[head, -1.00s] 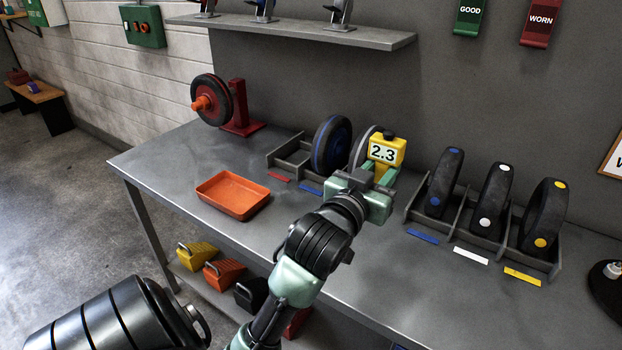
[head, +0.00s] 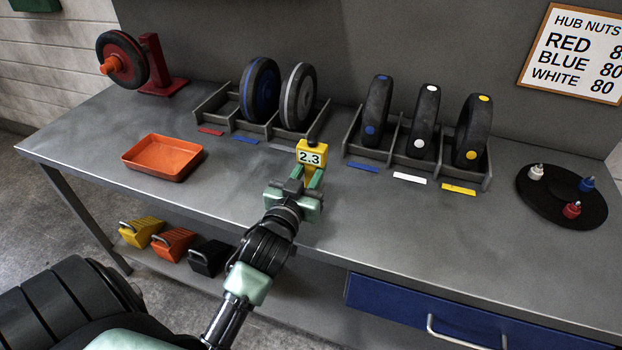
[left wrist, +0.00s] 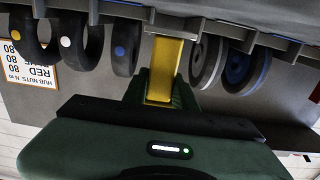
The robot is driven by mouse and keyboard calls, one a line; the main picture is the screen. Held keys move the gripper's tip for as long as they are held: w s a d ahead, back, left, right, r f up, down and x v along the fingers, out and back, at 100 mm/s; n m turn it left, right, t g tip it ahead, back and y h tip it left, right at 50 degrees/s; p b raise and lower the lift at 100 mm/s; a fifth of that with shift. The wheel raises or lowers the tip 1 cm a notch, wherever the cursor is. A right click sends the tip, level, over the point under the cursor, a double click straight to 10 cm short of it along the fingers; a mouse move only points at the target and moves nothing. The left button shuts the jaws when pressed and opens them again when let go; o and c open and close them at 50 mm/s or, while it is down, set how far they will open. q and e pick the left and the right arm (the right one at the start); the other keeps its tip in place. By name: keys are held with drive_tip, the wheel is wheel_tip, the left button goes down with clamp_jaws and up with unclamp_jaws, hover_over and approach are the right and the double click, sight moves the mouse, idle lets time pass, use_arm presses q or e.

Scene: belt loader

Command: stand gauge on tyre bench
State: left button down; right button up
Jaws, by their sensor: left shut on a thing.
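In the left wrist view the gauge's yellow body (left wrist: 164,70) is between the green fingers. The grey tyre bench (head: 250,190) runs across the head view. My right gripper is not in view.
The left rack (head: 210,107) holds two wheels and the right rack (head: 352,135) three tyres. An orange tray (head: 162,157) lies at left, a red wheel stand (head: 155,65) behind it. A black nut disc (head: 545,200) is at right. The bench front between is clear.

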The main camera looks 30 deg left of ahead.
use_arm(q)
wheel_tip(320, 180, down, 3)
drive_tip(key=shift+r, duration=0.15)
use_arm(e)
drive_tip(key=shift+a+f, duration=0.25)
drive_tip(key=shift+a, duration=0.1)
use_arm(q)
drive_tip(key=c, duration=1.1)
unclamp_jaws()
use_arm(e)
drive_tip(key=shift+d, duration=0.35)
